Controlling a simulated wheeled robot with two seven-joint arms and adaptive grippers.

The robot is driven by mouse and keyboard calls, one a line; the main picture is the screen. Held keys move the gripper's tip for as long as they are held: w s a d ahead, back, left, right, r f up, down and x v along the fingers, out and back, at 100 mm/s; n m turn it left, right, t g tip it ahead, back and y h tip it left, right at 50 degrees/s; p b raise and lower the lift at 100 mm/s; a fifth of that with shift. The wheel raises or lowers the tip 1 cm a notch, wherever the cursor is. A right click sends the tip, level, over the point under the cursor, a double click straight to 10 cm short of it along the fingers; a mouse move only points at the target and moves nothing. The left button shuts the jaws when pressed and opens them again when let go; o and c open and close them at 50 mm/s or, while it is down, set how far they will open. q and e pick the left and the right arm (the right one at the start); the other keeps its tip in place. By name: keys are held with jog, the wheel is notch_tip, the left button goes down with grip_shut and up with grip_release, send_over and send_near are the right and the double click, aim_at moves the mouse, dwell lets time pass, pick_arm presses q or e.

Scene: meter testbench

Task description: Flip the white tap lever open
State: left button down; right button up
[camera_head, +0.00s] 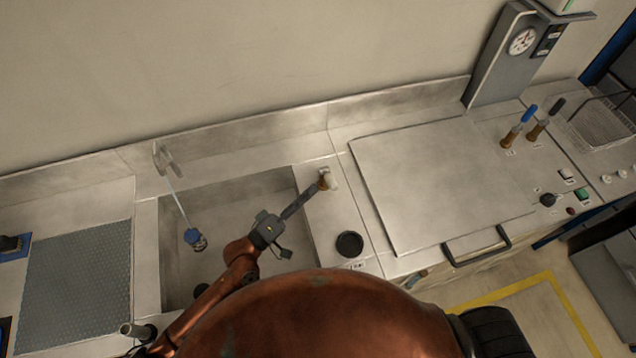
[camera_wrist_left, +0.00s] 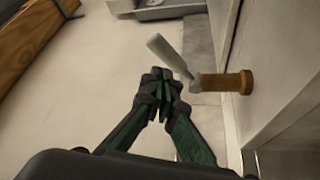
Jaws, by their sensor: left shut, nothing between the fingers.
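The white tap lever (camera_wrist_left: 168,54) slants up and to the left from a grey tap body and a brass fitting (camera_wrist_left: 238,83) in the left wrist view. In the head view the tap (camera_head: 325,179) is small, on the strip to the right of the sink, and its lever is hard to make out. My left gripper (camera_head: 313,189) reaches over the sink to the tap. Its fingers, shut and empty, also show in the left wrist view (camera_wrist_left: 161,78), just below and beside the lever. I cannot tell whether they touch it. My right gripper is not in view.
A black round piece (camera_head: 349,244) sits near the tap. A flat metal cover (camera_head: 440,180) and two taps with blue (camera_head: 528,113) and dark (camera_head: 556,106) levers are farther right.

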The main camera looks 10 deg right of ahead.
pick_arm(q)
jog(key=v, duration=0.2)
jog(key=shift+s+a+r, duration=0.1)
jog(key=shift+a+r, duration=0.05)
jog(key=shift+a, duration=0.3)
jog(key=shift+r, duration=0.1)
